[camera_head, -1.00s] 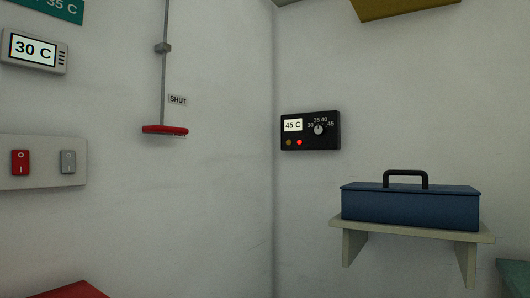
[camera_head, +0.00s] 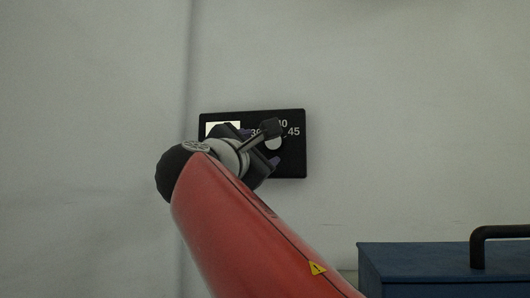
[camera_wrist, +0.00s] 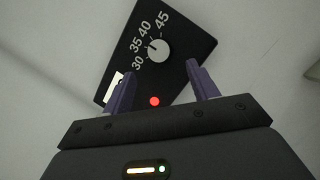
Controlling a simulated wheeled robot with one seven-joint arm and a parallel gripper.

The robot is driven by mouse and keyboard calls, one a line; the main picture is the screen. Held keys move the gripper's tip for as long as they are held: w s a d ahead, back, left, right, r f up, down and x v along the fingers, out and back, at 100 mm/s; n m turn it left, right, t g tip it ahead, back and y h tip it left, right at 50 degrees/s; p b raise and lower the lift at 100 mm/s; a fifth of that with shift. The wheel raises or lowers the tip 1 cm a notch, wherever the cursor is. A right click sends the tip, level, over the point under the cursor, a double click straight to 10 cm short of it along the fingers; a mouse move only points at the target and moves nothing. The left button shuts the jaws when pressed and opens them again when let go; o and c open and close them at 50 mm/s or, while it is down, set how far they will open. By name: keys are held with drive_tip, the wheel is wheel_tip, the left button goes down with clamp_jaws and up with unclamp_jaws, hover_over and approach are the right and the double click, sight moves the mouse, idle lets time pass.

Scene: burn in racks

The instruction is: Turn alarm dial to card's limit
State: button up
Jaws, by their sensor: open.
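The black alarm box (camera_head: 291,163) is on the wall, partly hidden behind my arm in the head view. In the wrist view the box (camera_wrist: 186,34) shows a pale round dial (camera_wrist: 158,50) with the numbers 30, 35, 40 and 45 around it. A small dark mark on the dial points roughly toward 35; its exact setting is hard to tell. My gripper (camera_wrist: 157,74) is open and empty, its purple fingers in front of the box with the dial beyond the gap between them. In the head view my gripper (camera_head: 256,152) covers much of the box. The limit card is not in view.
A red light (camera_wrist: 154,101) glows on the box. The box's white display (camera_head: 221,128) is mostly hidden and unreadable. A blue toolbox (camera_head: 415,272) with a black handle stands at lower right. The wall around the box is bare.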

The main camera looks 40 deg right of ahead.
sight(273, 142)
drive_tip(key=p+x, duration=0.2)
drive_tip(key=x, duration=0.5)
drive_tip(key=shift+d+r, duration=0.25)
drive_tip(key=c, duration=1)
drive_tip(key=shift+m, duration=0.3)
drive_tip(key=m+g, duration=0.1)
drive_tip(key=m, duration=0.3)
drive_tip(key=shift+a+g, duration=0.1)
drive_tip(key=shift+g, duration=0.2)
drive_tip(key=shift+m+g+y+p, duration=0.4)
drive_tip(key=shift+m+g+p, duration=0.25)
drive_tip(key=shift+m, duration=1.55)
